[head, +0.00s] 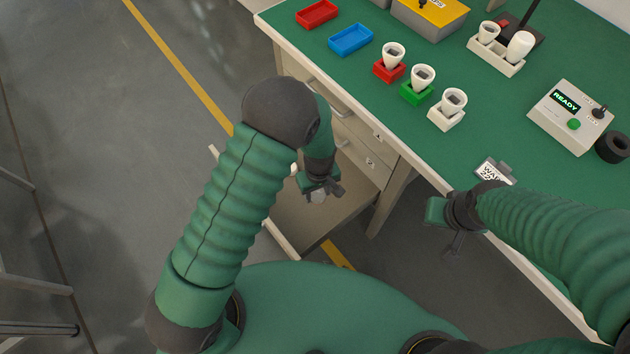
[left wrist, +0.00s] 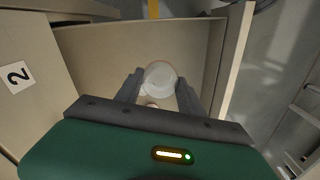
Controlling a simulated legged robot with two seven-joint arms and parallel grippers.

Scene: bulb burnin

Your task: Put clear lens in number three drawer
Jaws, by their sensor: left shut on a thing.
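My left gripper (head: 319,191) is shut on a clear round lens (head: 317,197). In the left wrist view the lens (left wrist: 159,76) sits between the two dark fingertips (left wrist: 160,84). Gripper and lens are over an open, pale drawer (head: 290,212), low in the desk; no number shows on it. Its bare inside (left wrist: 100,48) appears around the lens in the left wrist view. The shut drawer above it carries a 2 label (head: 370,162), also seen in the left wrist view (left wrist: 16,77). My right gripper (head: 456,228) is beside the desk's front edge; its jaw opening is unclear.
The green desktop (head: 480,130) holds white bulbs in red, green and white holders (head: 446,118), red and blue trays (head: 350,40), and a box reading READY (head: 571,117). A clipped tag (head: 495,172) lies at the front edge.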

